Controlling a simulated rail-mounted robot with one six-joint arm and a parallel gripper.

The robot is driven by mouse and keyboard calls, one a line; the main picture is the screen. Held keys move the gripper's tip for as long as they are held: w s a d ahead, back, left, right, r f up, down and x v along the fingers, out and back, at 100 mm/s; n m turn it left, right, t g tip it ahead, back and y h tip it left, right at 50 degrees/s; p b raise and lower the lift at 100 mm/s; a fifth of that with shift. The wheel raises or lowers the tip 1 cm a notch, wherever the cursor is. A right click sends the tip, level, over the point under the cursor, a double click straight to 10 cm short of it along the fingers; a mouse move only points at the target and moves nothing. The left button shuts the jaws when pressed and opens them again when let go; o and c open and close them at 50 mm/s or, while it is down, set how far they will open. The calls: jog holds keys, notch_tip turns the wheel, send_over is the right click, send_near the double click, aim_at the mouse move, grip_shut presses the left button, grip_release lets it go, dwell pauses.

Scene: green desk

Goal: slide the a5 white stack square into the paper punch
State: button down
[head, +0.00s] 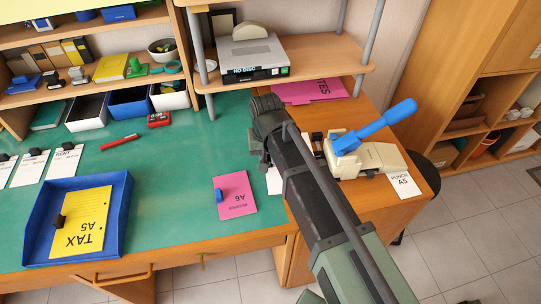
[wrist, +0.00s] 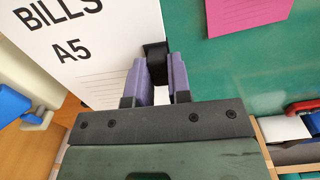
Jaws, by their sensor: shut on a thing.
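The A5 white stack, printed BILLS A5 (wrist: 75,50), lies to the left of my gripper in the wrist view. A black clip (wrist: 156,58) sits at its edge. My gripper (wrist: 161,78), with purple fingers, is shut on this clip. In the head view my arm hides the fingers and most of the stack; a white corner (head: 273,180) shows left of the arm. The paper punch (head: 362,160), beige with a raised blue lever (head: 376,127), stands right of the arm. Part of the punch (wrist: 25,112) shows at the wrist view's left edge. The stack appears apart from its beige body.
A pink A6 stack (head: 236,196) lies on the green desk left of my arm. A blue tray (head: 117,236) holds a yellow TAX stack (head: 82,221). A shelf with a grey device (head: 250,62) stands behind. A PUNCH A5 card (head: 404,186) lies by the punch.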

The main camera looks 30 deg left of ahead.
jog(key=shift+s+f, duration=0.1)
jog(key=shift+f, duration=0.15)
jog(key=f+b, duration=0.4)
jog(key=shift+w+d+f+b, duration=0.1)
jog(key=shift+w+d+b, duration=0.1)
jog(key=shift+b, duration=0.15)
jog(key=shift+w+d, duration=0.85)
jog(key=shift+d, duration=0.1)
jog(key=shift+w+d, duration=0.15)
jog(key=shift+w+d, duration=1.1)
jog(key=shift+w, duration=0.2)
dwell(0.3)
jog(key=shift+w+d, duration=0.25)
dwell(1.1)
jog(key=shift+f, duration=0.15)
dwell(0.7)
